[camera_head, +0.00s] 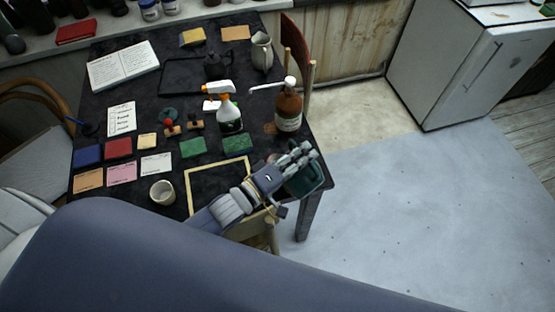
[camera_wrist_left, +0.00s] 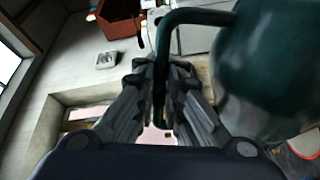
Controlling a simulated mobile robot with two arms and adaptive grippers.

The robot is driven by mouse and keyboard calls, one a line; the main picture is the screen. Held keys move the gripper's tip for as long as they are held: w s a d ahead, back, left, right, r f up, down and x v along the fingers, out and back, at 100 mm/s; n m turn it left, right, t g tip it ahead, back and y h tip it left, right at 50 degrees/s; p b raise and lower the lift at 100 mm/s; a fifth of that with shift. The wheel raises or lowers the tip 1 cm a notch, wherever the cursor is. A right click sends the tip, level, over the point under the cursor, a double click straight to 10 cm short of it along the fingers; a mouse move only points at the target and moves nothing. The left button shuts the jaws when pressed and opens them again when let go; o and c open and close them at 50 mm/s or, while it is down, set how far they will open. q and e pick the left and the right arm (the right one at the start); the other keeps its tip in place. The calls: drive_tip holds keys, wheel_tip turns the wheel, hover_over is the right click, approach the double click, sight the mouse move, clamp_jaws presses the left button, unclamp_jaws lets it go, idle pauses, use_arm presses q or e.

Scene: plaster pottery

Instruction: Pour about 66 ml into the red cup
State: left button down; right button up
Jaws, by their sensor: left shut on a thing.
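In the left wrist view, the handle passes between the fingers of the left gripper (camera_wrist_left: 162,100) and the jug's rounded body (camera_wrist_left: 275,75) fills the right side. Its contents are not visible. I cannot clearly make out a red cup; a small reddish patch behind the gripper is too hidden to name. My right gripper is not in view.
The table (camera_head: 165,160) holds a cream cup (camera_head: 162,192), a white spray bottle (camera_head: 229,115), a brown pump bottle (camera_head: 288,110), a pale pitcher (camera_head: 262,52), an open book (camera_head: 123,66), and several coloured cards and blocks. Open floor (camera_head: 410,210) lies right of the table.

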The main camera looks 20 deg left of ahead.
sight(314, 177)
use_arm(q)
drive_tip(key=shift+w+a+r, duration=0.3)
drive_tip(key=shift+a, duration=0.1)
drive_tip(key=shift+w+a+r+n+p, duration=0.25)
drive_tip(key=shift+a+n+p, duration=0.1)
drive_tip(key=shift+a+n, duration=0.1)
drive_tip(key=shift+w+a+r+n+p, duration=0.15)
drive_tip(key=shift+w+a+n+p, duration=0.1)
drive_tip(key=shift+a+n+p, duration=0.15)
idle(1.9)
drive_tip(key=d+b, duration=0.1)
drive_tip(key=s+d+f+m, duration=0.1)
drive_tip(key=s+d+m+b, duration=0.1)
drive_tip(key=shift+s+d+f+b, duration=0.15)
drive_tip(key=shift+d+f+b, duration=0.2)
drive_tip(key=shift+f, duration=0.05)
drive_tip(key=shift+d+m, duration=0.15)
drive_tip(key=shift+m, duration=0.1)
drive_tip(key=shift+s+d+f+m+b, duration=0.35)
drive_tip(key=shift+s+d+f+m, duration=0.1)
drive_tip(key=shift+d+f+m, duration=0.25)
drive_tip(key=shift+s+d+f+m+b, duration=0.4)
drive_tip(key=shift+d+f+m, duration=0.15)
drive_tip(key=shift+f+m, duration=0.2)
drive_tip(key=shift+s+d+f+m, duration=0.1)
drive_tip(key=shift+d+m, duration=0.05)
drive_tip(key=shift+m, duration=0.1)
